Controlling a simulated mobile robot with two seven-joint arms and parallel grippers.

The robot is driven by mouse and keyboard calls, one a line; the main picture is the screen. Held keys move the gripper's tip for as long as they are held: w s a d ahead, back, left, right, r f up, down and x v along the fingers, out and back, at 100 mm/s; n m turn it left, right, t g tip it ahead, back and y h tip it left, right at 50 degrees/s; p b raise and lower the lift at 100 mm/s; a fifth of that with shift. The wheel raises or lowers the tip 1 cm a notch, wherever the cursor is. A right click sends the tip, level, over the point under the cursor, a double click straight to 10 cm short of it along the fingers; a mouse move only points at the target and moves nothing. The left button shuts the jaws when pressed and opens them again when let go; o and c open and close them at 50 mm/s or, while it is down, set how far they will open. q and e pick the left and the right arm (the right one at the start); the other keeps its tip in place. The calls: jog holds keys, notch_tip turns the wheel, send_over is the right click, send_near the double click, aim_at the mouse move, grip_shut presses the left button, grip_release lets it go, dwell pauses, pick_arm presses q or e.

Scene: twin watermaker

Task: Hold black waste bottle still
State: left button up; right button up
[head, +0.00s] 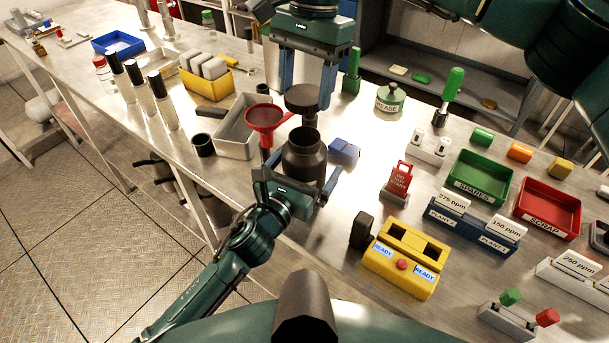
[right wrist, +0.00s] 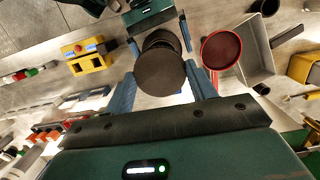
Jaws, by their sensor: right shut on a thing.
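The black waste bottle (head: 303,160) stands upright near the table's front edge, its wide mouth facing up. My left gripper (head: 297,180) reaches in low from the front, with a finger on each side of the bottle and visible gaps beside it; it looks open. The bottle shows partly in the right wrist view (right wrist: 161,40), behind the cap. My right gripper (head: 307,92) comes down from above and is shut on a dark round cap (head: 302,95), held above the bottle. The cap fills the middle of the right wrist view (right wrist: 160,71). The bottle's lower part is hidden.
A red funnel (head: 264,117) stands close left of the bottle, near a grey tray (head: 232,140) and a black cup (head: 202,145). A blue block (head: 345,151) lies close right. A yellow box (head: 400,272) and red sign (head: 398,180) stand further right.

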pick_arm(q)
jog(key=shift+c, duration=0.2)
jog(key=c, duration=1.4)
pick_arm(e)
send_over(304, 136)
jog(key=shift+w+d+f, duration=0.1)
jog(key=shift+d+f, duration=0.05)
jog(key=shift+f, duration=2.35)
jog(key=shift+f, duration=0.1)
jog(key=shift+f, duration=0.8)
jog(key=shift+f, duration=0.55)
